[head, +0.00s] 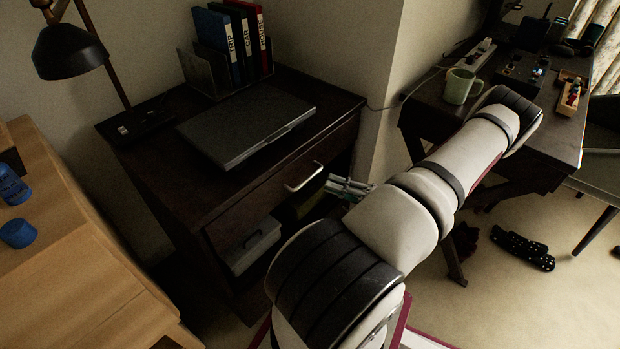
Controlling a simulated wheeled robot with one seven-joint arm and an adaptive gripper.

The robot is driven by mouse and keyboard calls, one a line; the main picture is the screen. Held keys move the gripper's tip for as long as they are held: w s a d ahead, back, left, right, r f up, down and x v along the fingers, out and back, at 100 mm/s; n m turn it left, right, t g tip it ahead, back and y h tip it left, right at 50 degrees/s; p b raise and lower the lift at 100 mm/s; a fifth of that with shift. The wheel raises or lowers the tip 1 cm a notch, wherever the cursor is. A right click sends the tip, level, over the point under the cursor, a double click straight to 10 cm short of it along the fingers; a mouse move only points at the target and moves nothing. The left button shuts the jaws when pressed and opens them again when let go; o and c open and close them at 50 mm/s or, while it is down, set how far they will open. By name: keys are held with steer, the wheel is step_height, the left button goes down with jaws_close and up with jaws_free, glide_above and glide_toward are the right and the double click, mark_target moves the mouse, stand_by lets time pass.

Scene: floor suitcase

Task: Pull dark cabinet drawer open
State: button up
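The dark cabinet (135,155) stands against the wall left of centre in the head view. Its single drawer (255,200) is under the top, and its front looks flush with the cabinet body. A pale metal bar handle (303,178) is fixed on the drawer front. My arm rises from the bottom centre and reaches to the upper right, passing to the right of the cabinet. Nothing is seen touching the handle.
An open shelf below the drawer holds a grey box (250,247). On the cabinet stand a closed laptop (245,120), binders (237,45) and a lamp (70,52). A light wooden cabinet (75,270) is at left. A dark desk (535,140) with a mug (458,86) is at right.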

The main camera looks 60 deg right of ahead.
mark_target(311, 176)
steer(key=x, duration=0.7)
steer(key=shift+c, duration=0.5)
jaws_close()
